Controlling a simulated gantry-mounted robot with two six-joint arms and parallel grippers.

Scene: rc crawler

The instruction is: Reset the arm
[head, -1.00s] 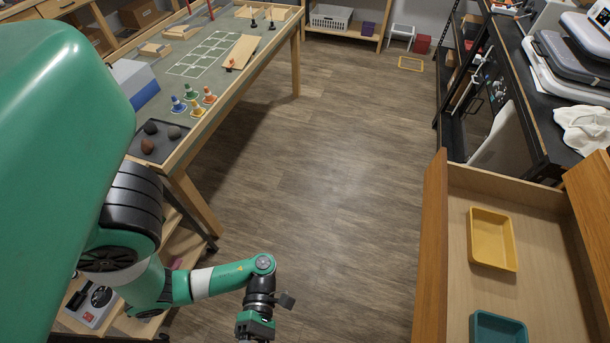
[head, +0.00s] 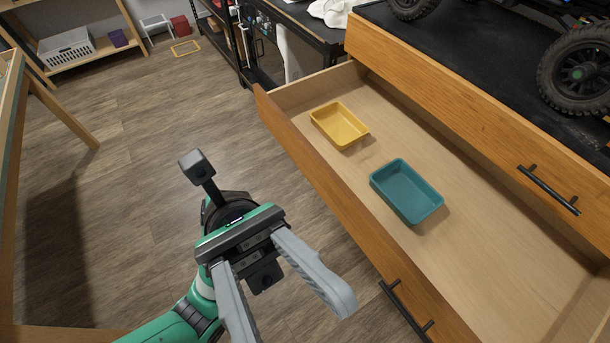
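My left gripper (head: 293,322) is at the bottom centre of the head view, over the floor in front of the open drawer. Its two grey fingers are spread apart and nothing shows between them. Its green arm comes in from the lower left edge. The gripper is left of the drawer front and looks apart from it, though the exact gap is hard to judge. My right gripper is not in view.
The open wooden drawer (head: 500,262) holds a yellow tray (head: 340,126) and a teal tray (head: 406,191). A large-wheeled vehicle (head: 578,72) stands on the black top above. A wooden table (head: 60,110) stands at left. The floor between is clear.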

